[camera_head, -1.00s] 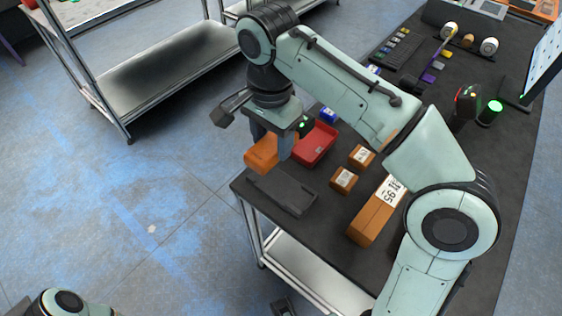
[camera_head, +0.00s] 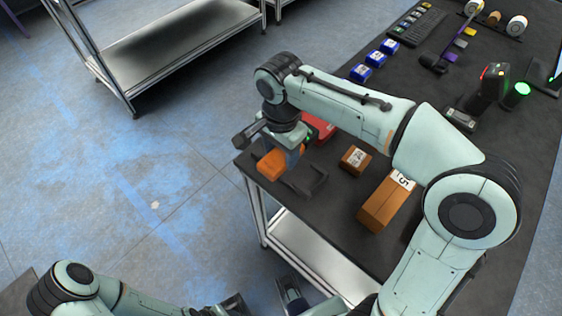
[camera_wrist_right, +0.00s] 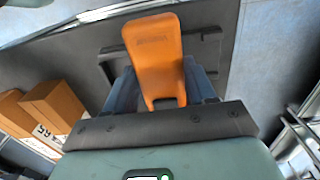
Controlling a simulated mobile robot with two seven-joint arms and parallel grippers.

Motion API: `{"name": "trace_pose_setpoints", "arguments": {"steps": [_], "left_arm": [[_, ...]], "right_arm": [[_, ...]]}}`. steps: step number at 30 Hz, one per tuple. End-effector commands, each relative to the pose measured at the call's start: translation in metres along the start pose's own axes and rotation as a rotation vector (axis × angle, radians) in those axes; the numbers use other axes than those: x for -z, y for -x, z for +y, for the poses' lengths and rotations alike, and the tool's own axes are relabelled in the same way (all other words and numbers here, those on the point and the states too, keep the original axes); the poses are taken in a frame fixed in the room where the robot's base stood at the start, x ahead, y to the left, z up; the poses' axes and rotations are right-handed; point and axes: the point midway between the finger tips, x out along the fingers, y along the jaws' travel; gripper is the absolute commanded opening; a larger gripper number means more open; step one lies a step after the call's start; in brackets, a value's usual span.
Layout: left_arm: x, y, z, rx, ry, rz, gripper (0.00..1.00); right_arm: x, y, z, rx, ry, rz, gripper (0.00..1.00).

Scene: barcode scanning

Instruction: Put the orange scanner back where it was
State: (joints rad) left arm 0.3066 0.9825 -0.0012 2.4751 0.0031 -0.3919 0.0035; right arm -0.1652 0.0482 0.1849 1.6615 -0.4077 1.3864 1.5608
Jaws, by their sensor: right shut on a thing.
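The orange scanner (camera_head: 271,166) is between the fingers of my right gripper (camera_head: 284,158), which is shut on it near the table's left corner. In the right wrist view the scanner (camera_wrist_right: 154,50) stands out between the two dark fingers of the gripper (camera_wrist_right: 160,88). A dark holder (camera_head: 312,184) lies on the table right beside and under the gripper. It shows behind the scanner in the wrist view (camera_wrist_right: 208,36). Whether the scanner touches the holder I cannot tell. My left gripper (camera_head: 265,300) is partly visible at the bottom edge, its jaw state unclear.
A red bin (camera_head: 320,128) is behind the gripper, partly hidden. A small brown box (camera_head: 355,160) and a long brown box (camera_head: 382,207) stand to the right. Several blue boxes (camera_head: 375,58) and a black scanner on a stand (camera_head: 490,88) are farther back.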

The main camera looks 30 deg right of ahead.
Motion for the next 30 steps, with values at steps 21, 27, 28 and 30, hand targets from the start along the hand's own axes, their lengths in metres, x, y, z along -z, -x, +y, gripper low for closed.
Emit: {"name": "trace_pose_setpoints", "arguments": {"steps": [21, 27, 28, 30], "left_arm": [[0.005, -0.007, -0.001, -0.003, -0.002, 0.015, 0.43], [0.006, -0.007, -0.001, -0.004, -0.002, 0.017, 0.43], [0.006, -0.007, -0.001, -0.004, -0.002, 0.017, 0.43], [0.005, -0.007, -0.001, -0.004, -0.002, 0.017, 0.43]], "right_arm": [[0.0, -0.046, 0.0, 0.001, -0.001, 0.0, 0.15], [0.0, -0.047, 0.0, 0.0, -0.001, 0.0, 0.65], [0.0, -0.047, 0.0, 0.0, -0.001, 0.0, 0.65], [0.0, -0.047, 0.0, 0.0, -0.001, 0.0, 0.65]]}}
